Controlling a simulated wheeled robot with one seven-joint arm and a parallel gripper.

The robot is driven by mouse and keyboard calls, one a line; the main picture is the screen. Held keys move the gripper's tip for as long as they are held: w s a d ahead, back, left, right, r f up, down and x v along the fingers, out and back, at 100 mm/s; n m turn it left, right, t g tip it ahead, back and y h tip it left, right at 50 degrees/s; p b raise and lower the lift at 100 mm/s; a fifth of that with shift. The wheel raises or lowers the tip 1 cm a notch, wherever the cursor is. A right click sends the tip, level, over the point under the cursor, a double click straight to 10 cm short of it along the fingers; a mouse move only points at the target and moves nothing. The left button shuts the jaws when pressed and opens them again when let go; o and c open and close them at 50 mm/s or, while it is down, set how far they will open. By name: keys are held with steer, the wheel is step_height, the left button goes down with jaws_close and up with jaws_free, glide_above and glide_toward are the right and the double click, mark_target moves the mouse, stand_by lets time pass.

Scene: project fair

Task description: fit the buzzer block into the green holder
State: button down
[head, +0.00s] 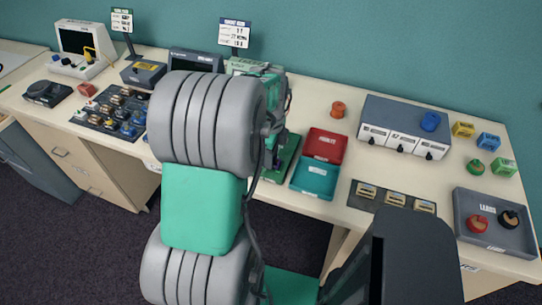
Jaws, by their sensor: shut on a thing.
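My gripper (277,150) shows only in part, as dark pieces behind my large grey and green arm links. It is over or just in front of a green board or holder (288,161) on the table. Only the right part of that green thing shows, and I cannot tell whether they touch. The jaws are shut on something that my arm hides. I cannot make out the buzzer block by sight, nor its tilt or its place relative to the green holder.
A red tray (325,145) and a teal tray (315,178) lie right of the green holder. Further right are a grey box with switches (400,127), a dark strip with slots (391,197), several coloured blocks and a grey tray (497,242). A parts board (112,112) lies left.

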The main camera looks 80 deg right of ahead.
steer(key=shift+f, duration=0.1)
steer(key=c, duration=0.6)
jaws_free()
steer(key=shift+r, duration=0.2)
steer(key=shift+r+p, duration=2.85)
steer(key=shift+r, duration=1.05)
